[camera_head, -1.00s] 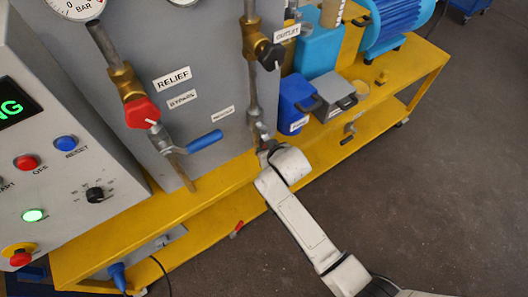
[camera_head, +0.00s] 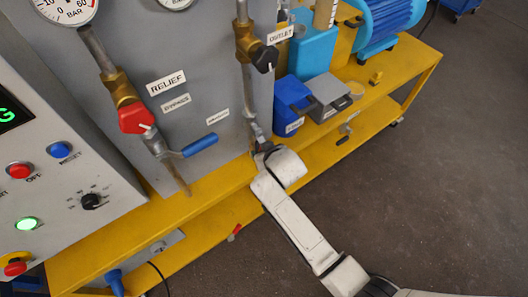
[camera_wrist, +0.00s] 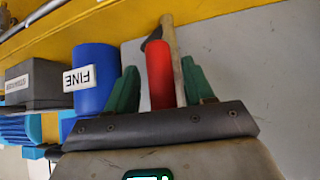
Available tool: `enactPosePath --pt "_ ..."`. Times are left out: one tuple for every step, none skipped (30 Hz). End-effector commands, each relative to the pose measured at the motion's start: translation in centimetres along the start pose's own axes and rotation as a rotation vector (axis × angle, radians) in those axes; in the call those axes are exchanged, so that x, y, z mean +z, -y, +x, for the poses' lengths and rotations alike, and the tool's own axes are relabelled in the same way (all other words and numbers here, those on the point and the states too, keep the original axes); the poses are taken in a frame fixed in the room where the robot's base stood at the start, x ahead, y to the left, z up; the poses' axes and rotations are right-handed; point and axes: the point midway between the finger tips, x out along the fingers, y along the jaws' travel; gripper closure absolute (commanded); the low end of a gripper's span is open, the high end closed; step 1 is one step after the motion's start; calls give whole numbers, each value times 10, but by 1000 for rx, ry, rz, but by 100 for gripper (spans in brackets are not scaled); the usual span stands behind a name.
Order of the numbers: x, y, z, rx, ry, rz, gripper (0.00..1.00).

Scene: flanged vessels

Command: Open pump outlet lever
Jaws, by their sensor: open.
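A lever with a red grip (camera_wrist: 160,75) on a flat metal bar stands against the grey panel in the wrist view. My gripper (camera_wrist: 160,68) is open, with one dark green finger on each side of the red grip. I cannot tell whether either finger touches it. In the head view my arm's end (camera_head: 266,152) is at the foot of the pipe (camera_head: 250,95) under the valve labelled OUTLET (camera_head: 280,35). The fingers and the red grip cannot be made out there. That valve has a brass body and a black knob (camera_head: 264,59).
A blue lever (camera_head: 200,146) and a red relief knob (camera_head: 137,117) are on the panel to the left. A blue box (camera_head: 289,98) and a grey box (camera_head: 328,95) stand on the yellow frame (camera_head: 395,85) to the right.

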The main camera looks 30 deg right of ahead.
Motion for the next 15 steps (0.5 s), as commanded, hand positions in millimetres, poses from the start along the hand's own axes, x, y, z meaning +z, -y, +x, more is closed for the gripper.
enactPosePath --pt "0 0 -1 0 0 0 47" --pt "0 0 -2 0 0 0 47" --pt "0 0 -3 -1 0 0 47" --pt "0 0 -5 -1 0 0 47" --pt "0 0 -8 -1 -1 0 47" --pt "0 0 -12 -1 -1 0 47" --pt "0 0 -16 -1 -1 0 47" --pt "0 0 -20 -1 -1 0 47" --pt "0 0 -27 -1 -2 1 47" --pt "0 0 -32 -1 -1 1 47" --pt "0 0 -37 -1 -1 0 47" --pt "0 0 -44 -1 -1 0 47" --pt "0 0 -50 -1 -1 0 47" --pt "0 0 -55 -1 -1 0 47" --pt "1 0 -62 -1 0 0 47"
